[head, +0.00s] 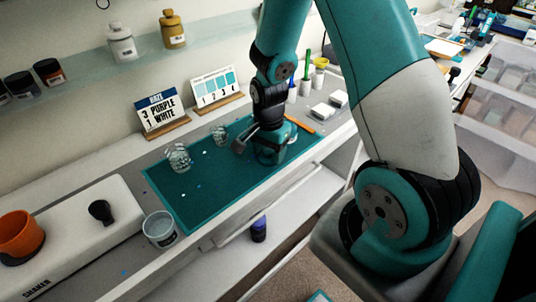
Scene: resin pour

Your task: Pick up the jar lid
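I cannot clearly pick out a jar lid in the head view; it may be hidden behind my gripper or too small to tell. My gripper (243,143) is low over the right half of the teal mat (205,205), with a grey finger part showing at its left side. My own arm hides much of it, so I cannot tell whether it is open or shut, or whether it holds anything. A clear glass jar (178,157) stands on the mat to the left of my gripper. A smaller clear glass piece (219,133) is behind and left of the gripper.
A clear cup (160,230) stands at the mat's front left corner. The white shaker box (75,245) with an orange cup (19,235) is farther left. Two sign cards (158,113) (215,87) stand behind the mat. White cups (292,94) are at the right. The mat's front left is mostly clear.

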